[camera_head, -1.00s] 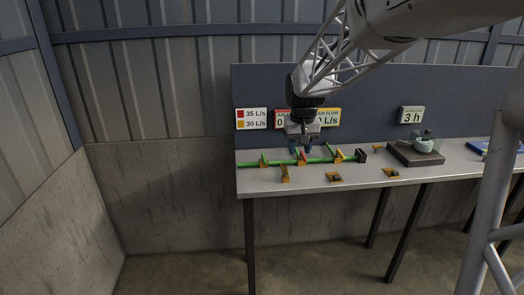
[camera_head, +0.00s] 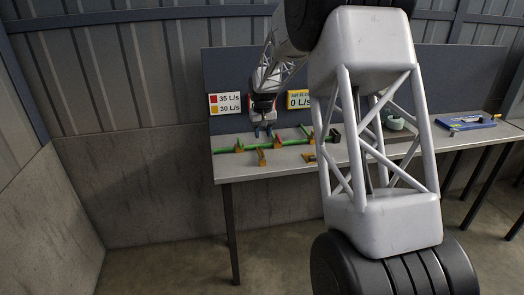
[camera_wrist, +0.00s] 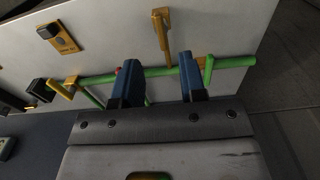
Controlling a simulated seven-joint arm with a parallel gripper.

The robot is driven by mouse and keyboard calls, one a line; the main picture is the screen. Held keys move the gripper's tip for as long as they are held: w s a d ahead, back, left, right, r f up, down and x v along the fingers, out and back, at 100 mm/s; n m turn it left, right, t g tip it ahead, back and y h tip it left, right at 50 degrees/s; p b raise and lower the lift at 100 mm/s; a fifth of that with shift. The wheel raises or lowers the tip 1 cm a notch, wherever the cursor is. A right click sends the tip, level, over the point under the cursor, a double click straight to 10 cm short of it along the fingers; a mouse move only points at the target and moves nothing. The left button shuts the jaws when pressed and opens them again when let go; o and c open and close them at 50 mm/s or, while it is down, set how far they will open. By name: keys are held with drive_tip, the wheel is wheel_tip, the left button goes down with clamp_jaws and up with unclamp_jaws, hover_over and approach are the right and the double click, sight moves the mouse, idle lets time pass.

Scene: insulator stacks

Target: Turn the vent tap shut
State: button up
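A green pipe (camera_head: 258,147) runs along the bench top, carrying taps with green levers and orange brackets: a left tap (camera_head: 240,146), a middle tap (camera_head: 278,143) and a right tap (camera_head: 310,133). No label shows which is the vent tap. My gripper (camera_head: 263,132) is between the left and middle taps. In the wrist view, my gripper (camera_wrist: 160,78) is open, its blue fingers apart over the pipe (camera_wrist: 160,72). One green lever (camera_wrist: 208,70) stands just right of the right finger. The left finger hides most of a tap with a red spot (camera_wrist: 118,70). Contact cannot be told.
An orange stand (camera_head: 261,158) is in front of the pipe; it also shows in the wrist view (camera_wrist: 161,30). A sign (camera_head: 225,103) reads 35 and 30 L/s; a yellow sign (camera_head: 299,99) reads 0 L/s. A blue tray (camera_head: 466,124) lies right. My arm hides part of the bench.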

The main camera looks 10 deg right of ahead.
sight(262, 151)
drive_tip(key=shift+w+f, duration=0.8)
drive_tip(key=shift+w, duration=0.15)
drive_tip(key=shift+f, duration=3.85)
drive_tip(key=shift+c, duration=0.4)
clamp_jaws()
